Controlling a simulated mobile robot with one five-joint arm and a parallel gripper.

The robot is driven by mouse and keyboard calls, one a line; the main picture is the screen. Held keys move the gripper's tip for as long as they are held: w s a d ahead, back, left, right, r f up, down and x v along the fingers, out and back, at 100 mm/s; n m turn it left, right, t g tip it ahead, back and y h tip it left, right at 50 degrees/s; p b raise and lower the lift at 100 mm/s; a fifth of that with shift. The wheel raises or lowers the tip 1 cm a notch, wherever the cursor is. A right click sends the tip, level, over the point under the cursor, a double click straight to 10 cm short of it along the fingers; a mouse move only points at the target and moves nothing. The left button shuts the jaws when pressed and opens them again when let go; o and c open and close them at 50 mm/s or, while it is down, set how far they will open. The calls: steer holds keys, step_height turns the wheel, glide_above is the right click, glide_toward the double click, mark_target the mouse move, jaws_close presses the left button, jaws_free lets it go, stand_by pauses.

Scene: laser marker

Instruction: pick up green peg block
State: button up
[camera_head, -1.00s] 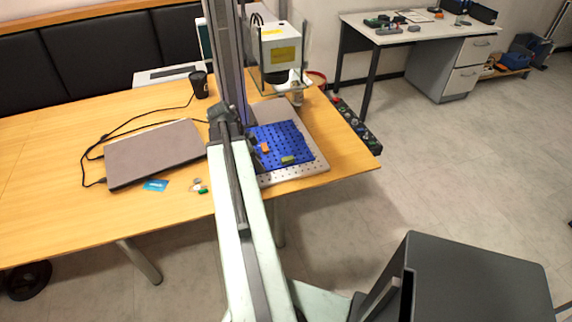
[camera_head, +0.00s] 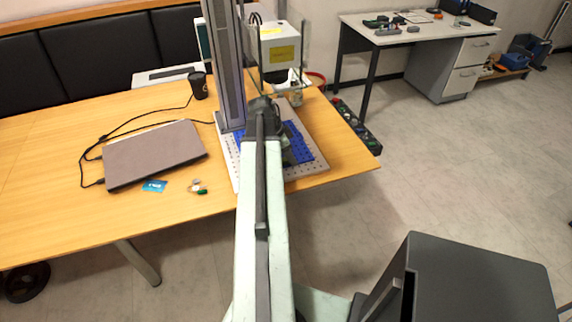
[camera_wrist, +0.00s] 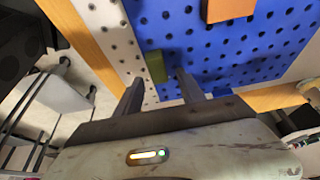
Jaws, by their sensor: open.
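The green peg block (camera_wrist: 157,66) lies on the blue perforated plate (camera_wrist: 190,45), near the plate's edge, in the wrist view. My gripper (camera_wrist: 158,76) is open. Its two fingertips appear on either side of the green block's near end in the picture, and I cannot tell how far above the plate they are. An orange block (camera_wrist: 228,10) sits on the plate, further to the right. In the head view my arm hides both blocks and most of the blue plate (camera_head: 307,150).
A grey perforated base plate (camera_head: 309,171) surrounds the blue one. The white-and-grey laser head (camera_head: 280,50) stands above the back, beside a tall column (camera_head: 224,65). A closed laptop (camera_head: 155,155), a blue card (camera_head: 154,185) and small pieces (camera_head: 198,187) lie left on the table.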

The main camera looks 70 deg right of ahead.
steer(key=shift+f, duration=0.15)
jaws_close()
steer(key=shift+r+p, duration=0.65)
steer(key=shift+p, duration=0.15)
steer(key=w+a, duration=0.2)
steer(key=w, duration=0.1)
steer(key=w+a, duration=0.3)
steer(key=w, duration=0.1)
steer(key=w+a, duration=0.3)
steer(key=shift+w+a, duration=0.15)
steer(key=shift+a, duration=0.05)
step_height(320, 180, up, 14)
steer(key=p, duration=1.3)
steer(key=shift+p, duration=0.4)
